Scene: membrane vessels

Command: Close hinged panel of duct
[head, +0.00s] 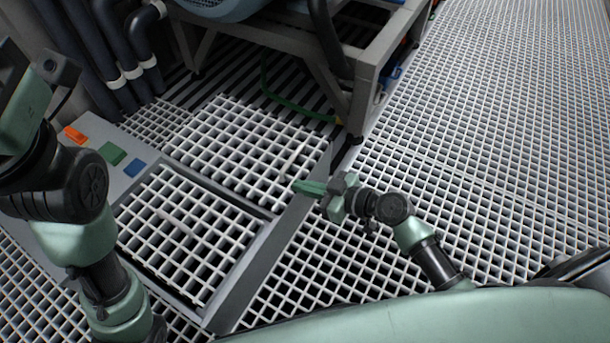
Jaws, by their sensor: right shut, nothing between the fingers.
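The duct is a channel in the floor with a grey frame (248,272). Two white grated panels lie over it, a far panel (235,145) and a near panel (180,235), each with a small bar-like handle.
A grey metal stand (360,90) with a blue vessel (215,8) is at the back. Dark pipes (105,50) stand at the back left. A grey strip with orange, green (112,153) and blue blocks runs left of the panels. Open grated floor (480,130) lies to the right.

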